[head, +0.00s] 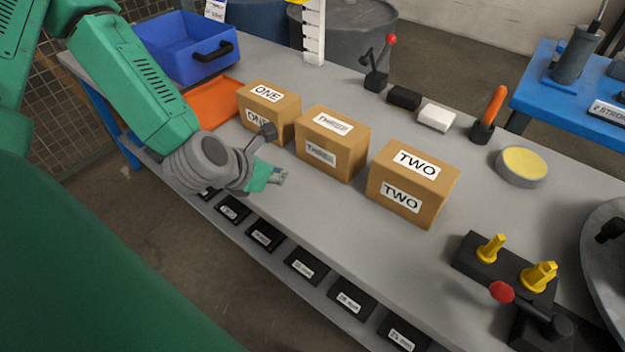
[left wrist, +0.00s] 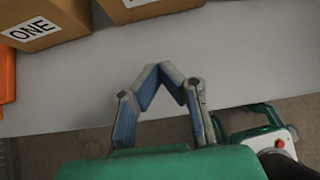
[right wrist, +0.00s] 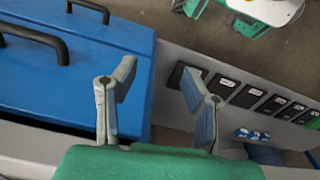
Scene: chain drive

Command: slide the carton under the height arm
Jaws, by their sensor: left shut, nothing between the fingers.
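Three brown cartons stand in a row on the grey bench: ONE (head: 285,122), one with a blurred label that seems to read THREE (head: 350,150), and TWO (head: 435,190). A white upright post (head: 314,35) with dark marks stands behind them; a yellow piece (head: 297,2) at its top is cut off by the frame. My left gripper (head: 280,177) is shut and empty, in front of the cartons and apart from them. In the left wrist view its fingertips (left wrist: 172,68) meet, with carton ONE (left wrist: 42,20) beyond. My right gripper (right wrist: 160,78) is open and empty, outside the head view.
A blue bin (head: 185,50) and orange tray (head: 215,98) lie left. A red-knobbed lever (head: 376,75), black and white blocks, an orange-handled lever (head: 490,115) and a yellow-topped disc (head: 522,166) stand behind. A black base with yellow pegs (head: 505,270) is front right.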

